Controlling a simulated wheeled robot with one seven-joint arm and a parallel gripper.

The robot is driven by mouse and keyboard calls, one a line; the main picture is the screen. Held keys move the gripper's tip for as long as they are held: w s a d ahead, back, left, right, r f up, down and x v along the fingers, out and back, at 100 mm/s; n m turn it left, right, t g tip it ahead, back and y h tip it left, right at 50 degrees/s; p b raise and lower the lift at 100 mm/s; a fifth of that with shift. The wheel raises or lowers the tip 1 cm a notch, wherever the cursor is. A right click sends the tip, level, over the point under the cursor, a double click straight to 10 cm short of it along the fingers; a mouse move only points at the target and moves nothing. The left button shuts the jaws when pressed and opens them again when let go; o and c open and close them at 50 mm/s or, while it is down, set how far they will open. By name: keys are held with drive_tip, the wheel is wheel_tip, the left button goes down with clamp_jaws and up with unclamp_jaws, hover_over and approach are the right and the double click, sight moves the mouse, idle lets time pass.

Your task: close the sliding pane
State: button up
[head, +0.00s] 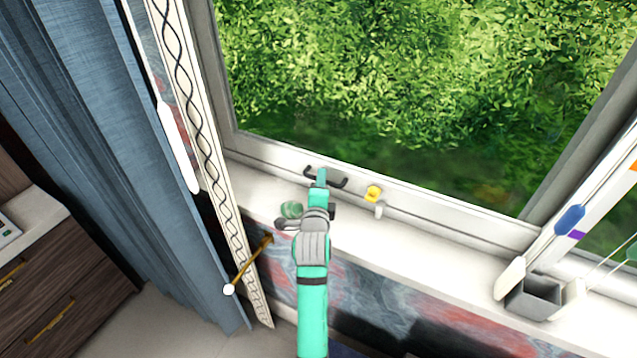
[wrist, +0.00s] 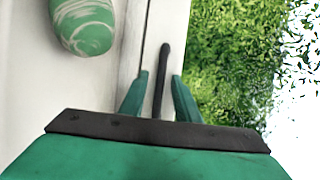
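The window pane in its white frame (head: 440,211) fills the upper part of the head view, with green foliage behind the glass. Whether it stands open or closed is unclear. A dark handle (head: 338,183) sits on the frame's bottom rail. My gripper (head: 319,175) is at this handle, above the sill, and hides its middle. In the wrist view the dark handle bar (wrist: 164,65) stands between the two green fingers of my gripper (wrist: 160,82). The fingers are apart, with a visible gap on each side of the bar.
A green marbled object (head: 291,209) lies on the sill (head: 430,247) left of my gripper; the wrist view shows it too (wrist: 84,24). A yellow piece (head: 373,193) sits just right of the handle. A grey box (head: 535,295) stands farther right. A blue curtain (head: 110,120) hangs left.

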drive_tip(key=s+r, duration=0.2)
drive_tip(key=s, duration=0.8)
drive_tip(key=shift+s, duration=0.35)
drive_tip(key=shift+d, duration=0.1)
